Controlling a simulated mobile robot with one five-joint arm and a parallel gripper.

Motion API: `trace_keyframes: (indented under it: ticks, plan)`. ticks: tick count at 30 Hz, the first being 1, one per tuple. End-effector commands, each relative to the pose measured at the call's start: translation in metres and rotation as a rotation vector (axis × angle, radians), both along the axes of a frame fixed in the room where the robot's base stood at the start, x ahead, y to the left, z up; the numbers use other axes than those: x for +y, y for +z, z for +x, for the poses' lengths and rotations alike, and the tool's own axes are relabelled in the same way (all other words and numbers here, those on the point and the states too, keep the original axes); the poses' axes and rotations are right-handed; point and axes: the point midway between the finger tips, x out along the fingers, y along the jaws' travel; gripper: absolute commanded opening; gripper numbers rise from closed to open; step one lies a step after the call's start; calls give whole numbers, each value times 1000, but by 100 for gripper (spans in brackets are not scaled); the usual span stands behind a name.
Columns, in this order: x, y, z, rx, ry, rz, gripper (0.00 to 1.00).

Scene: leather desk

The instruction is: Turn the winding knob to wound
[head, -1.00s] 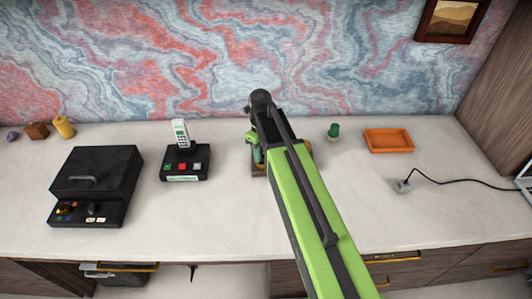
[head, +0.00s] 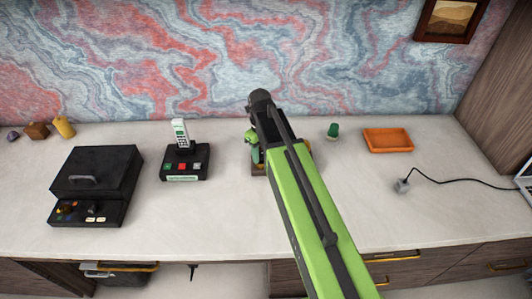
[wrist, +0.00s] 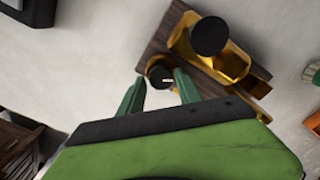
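A brass device (wrist: 232,62) on a dark wooden base (wrist: 160,38) fills the upper middle of the wrist view. A small round black knob (wrist: 160,74) with a pale mark on its face sits at its near left side; it looks like the winding knob. A larger black round cap (wrist: 210,37) stands above it. My gripper (wrist: 159,78) is open, its two green fingers on either side of the small knob, tips close to it. I cannot tell whether they touch it. In the head view my arm mostly hides the device, with a bit of its base (head: 257,170) showing.
A black phone base (head: 185,163) with a white handset stands to the left, and a black box (head: 97,172) further left. A green-topped object (head: 333,131), an orange tray (head: 388,140) and a grey cable plug (head: 402,186) lie to the right. The front desk surface is clear.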

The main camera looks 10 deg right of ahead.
Motion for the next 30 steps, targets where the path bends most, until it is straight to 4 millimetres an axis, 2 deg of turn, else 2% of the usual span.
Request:
trace_keyframes:
  ticks: [5,11,27,30]
  plan:
    - [0,5,1,-1,0,0,41]
    - [0,32,0,-2,1,0,41]
    - [0,152,-3,-1,0,1,41]
    - [0,168,-3,0,0,0,41]
